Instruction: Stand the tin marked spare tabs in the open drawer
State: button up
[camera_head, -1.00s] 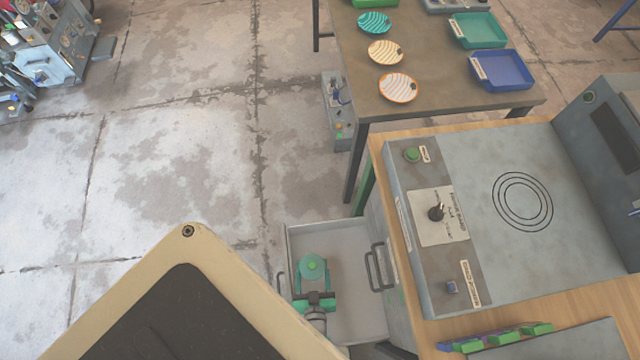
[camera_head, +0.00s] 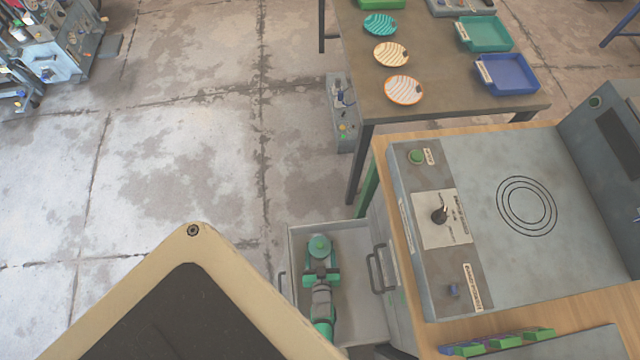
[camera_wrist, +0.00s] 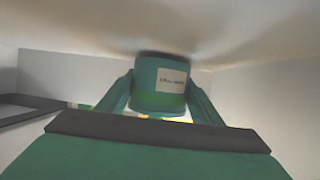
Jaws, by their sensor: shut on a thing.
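The tin is green and round with a pale label (camera_wrist: 161,95); the label's words are too small to read. From above, the tin (camera_head: 319,246) shows inside the outline of the open grey drawer (camera_head: 362,312). My gripper (camera_head: 320,268) is shut on the tin, with one finger on each side of it. In the wrist view the tin is upright between the fingers, against pale drawer walls (camera_wrist: 265,85). Whether its base touches the drawer floor cannot be told.
A drawer handle (camera_head: 378,268) is close to my gripper's right. Behind, a table (camera_head: 440,85) holds striped plates and a blue tray (camera_head: 507,74). Drawer space right of the tin is clear.

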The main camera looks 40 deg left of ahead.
jog(key=shift+f, duration=0.3)
jog(key=o, duration=1.1)
jog(key=shift+f, duration=0.1)
jog(key=v, duration=1.2)
jog(key=shift+w, duration=0.1)
